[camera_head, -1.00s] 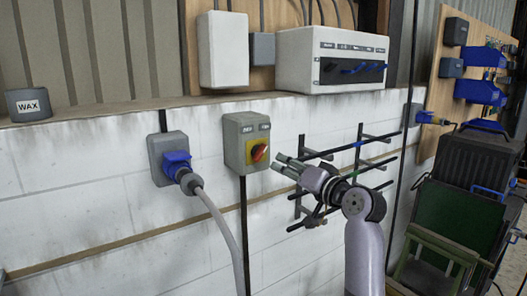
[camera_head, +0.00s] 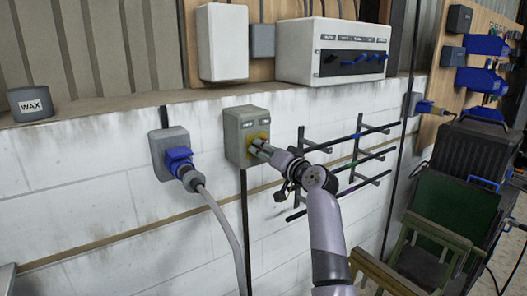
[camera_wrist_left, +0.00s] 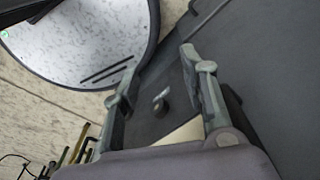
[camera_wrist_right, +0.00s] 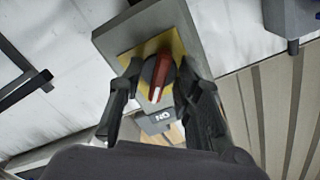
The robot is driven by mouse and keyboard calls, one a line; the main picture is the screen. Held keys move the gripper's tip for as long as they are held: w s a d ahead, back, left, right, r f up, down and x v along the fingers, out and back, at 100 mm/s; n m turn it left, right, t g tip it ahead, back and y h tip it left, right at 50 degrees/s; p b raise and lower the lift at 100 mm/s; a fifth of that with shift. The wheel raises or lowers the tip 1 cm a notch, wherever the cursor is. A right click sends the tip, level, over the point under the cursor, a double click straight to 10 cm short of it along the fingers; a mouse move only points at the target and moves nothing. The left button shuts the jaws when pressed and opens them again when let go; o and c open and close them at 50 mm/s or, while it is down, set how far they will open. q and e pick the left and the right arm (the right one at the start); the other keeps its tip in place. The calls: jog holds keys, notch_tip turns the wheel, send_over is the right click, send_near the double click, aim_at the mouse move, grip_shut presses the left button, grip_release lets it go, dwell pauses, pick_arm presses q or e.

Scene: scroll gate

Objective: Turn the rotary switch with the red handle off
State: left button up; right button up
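The rotary switch is a grey box (camera_head: 241,129) on the white wall with a yellow plate and a red handle. In the right wrist view the red handle (camera_wrist_right: 158,76) sits on the yellow plate (camera_wrist_right: 180,52), with an "ON" label beyond it. My right gripper (camera_head: 258,147) is at the front of the box. Its fingers (camera_wrist_right: 160,85) are open, one on each side of the handle; I cannot tell whether they touch it. In the head view the gripper hides the handle. My left gripper (camera_wrist_left: 158,62) is open and empty, away from the switch.
A blue plug (camera_head: 179,160) with a grey cable is in a socket left of the switch. A dark rack (camera_head: 345,150) juts from the wall to the right. A white panel box (camera_head: 333,52) hangs above. A green chair (camera_head: 432,250) stands at the right.

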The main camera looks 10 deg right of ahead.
jog(key=shift+c, duration=0.3)
grip_shut()
jog(key=shift+w+d+n+b, duration=0.15)
jog(key=shift+n+b, duration=2.2)
jog(key=shift+n, duration=1.65)
jog(key=shift+d+n+b, duration=0.15)
jog(key=shift+n+b, duration=2.2)
jog(key=shift+n, duration=1.65)
